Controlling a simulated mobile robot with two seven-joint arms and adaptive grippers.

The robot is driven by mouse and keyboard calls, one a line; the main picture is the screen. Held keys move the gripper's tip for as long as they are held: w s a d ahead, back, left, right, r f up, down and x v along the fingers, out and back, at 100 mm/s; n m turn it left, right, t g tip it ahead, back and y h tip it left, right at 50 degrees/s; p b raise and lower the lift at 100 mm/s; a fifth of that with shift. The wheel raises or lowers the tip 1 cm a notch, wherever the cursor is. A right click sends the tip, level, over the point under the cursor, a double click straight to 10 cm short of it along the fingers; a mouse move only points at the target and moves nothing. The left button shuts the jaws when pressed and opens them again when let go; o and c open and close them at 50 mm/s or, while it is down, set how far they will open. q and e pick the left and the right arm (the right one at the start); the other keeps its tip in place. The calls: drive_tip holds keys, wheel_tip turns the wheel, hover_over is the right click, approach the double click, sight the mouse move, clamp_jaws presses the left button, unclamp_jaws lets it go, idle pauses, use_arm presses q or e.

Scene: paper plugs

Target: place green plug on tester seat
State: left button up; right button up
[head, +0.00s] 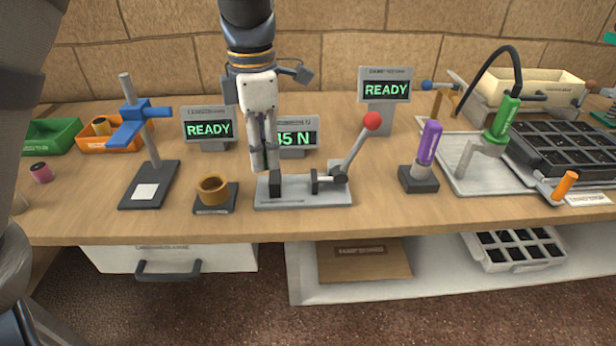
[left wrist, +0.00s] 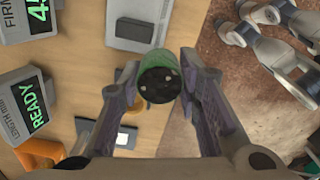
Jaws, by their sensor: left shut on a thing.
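My left gripper (head: 263,165) points down over the left end of the clamp tester (head: 310,197), beside its dark jaw block. In the left wrist view, the left gripper (left wrist: 160,88) is shut on the green plug (left wrist: 158,75), whose dark round end with pale specks faces the camera. The plug cannot be made out in the head view. The tester has a grey base, black jaws and a red-knobbed lever (head: 372,121); I cannot tell whether the plug touches it. A grey jointed part of mine shows top right in the wrist view; which part is unclear.
A brown cup on a dark base (head: 213,188) and a blue-armed stand (head: 140,125) are left of the tester. Display signs (head: 208,129) stand behind. A purple-handled tool (head: 428,143) and black cell tray (head: 560,148) are right. The table's front edge is close.

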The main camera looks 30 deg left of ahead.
use_arm(q)
hover_over(295, 190)
drive_tip(key=s, duration=0.1)
drive_tip(key=f, duration=0.5)
drive_tip(key=shift+s+a, duration=0.15)
drive_tip(key=shift+a, duration=0.15)
drive_tip(key=shift+w+d+f, duration=0.15)
drive_tip(key=shift+w+f, duration=0.2)
drive_tip(key=shift+f, duration=0.05)
drive_tip(key=shift+w+d+f+b, duration=0.1)
drive_tip(key=shift+w+f+b, duration=0.1)
drive_tip(key=shift+f, duration=0.75)
drive_tip(key=shift+w+f+b, duration=0.1)
drive_tip(key=shift+w+f, duration=0.05)
drive_tip(key=shift+f, duration=0.75)
use_arm(e)
drive_tip(key=shift+s+f, duration=0.4)
drive_tip(key=shift+s, duration=0.05)
use_arm(q)
drive_tip(key=shift+f, duration=0.2)
drive_tip(key=o, duration=1.1)
drive_tip(key=shift+r, duration=0.15)
